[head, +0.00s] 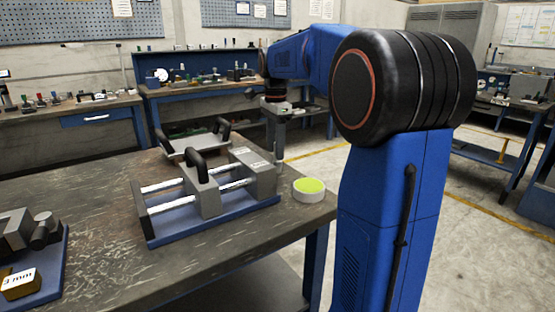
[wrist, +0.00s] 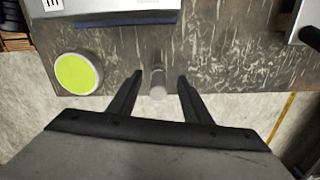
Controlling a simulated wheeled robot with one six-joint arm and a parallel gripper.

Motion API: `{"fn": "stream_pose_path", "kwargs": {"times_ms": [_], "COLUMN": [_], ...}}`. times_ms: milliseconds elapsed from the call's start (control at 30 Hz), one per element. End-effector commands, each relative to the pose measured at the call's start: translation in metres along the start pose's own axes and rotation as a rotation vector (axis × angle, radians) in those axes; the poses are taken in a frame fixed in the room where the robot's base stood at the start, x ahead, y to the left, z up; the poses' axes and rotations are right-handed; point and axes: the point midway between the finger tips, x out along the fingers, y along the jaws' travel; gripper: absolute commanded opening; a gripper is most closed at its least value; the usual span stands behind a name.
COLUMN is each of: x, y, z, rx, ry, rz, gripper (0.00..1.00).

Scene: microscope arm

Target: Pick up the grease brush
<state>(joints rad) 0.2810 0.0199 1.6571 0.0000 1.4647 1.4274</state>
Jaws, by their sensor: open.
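A pale grey rod-like thing with a round end (wrist: 157,80), which looks like the grease brush, shows in the wrist view at the table's edge. It lies between my gripper's two dark fingers (wrist: 160,77), which are apart and do not visibly touch it. Its bristles cannot be made out. In the head view a thin upright grey shape (head: 281,138) stands behind the vise, perhaps the same brush. My gripper's fingers are not clear in the head view; my wrist is above the table's far side.
A round white tub with a lime top (head: 310,189) stands near the table's right corner; it also shows in the wrist view (wrist: 77,73). A blue-based vise with steel rods (head: 215,207) fills the table's middle. Another dark-handled fixture (head: 190,150) lies behind it.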

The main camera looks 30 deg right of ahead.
Motion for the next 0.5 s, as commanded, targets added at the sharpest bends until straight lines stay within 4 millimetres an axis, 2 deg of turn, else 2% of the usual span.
{"fn": "stream_pose_path", "kwargs": {"times_ms": [167,500], "x": [0.01,0.051], "y": [0.0,0.001], "z": [-0.001,-0.005], "rx": [0.0,0.0], "ry": [0.0,0.0], "rz": [0.001,0.002], "gripper": [0.45,0.45]}}
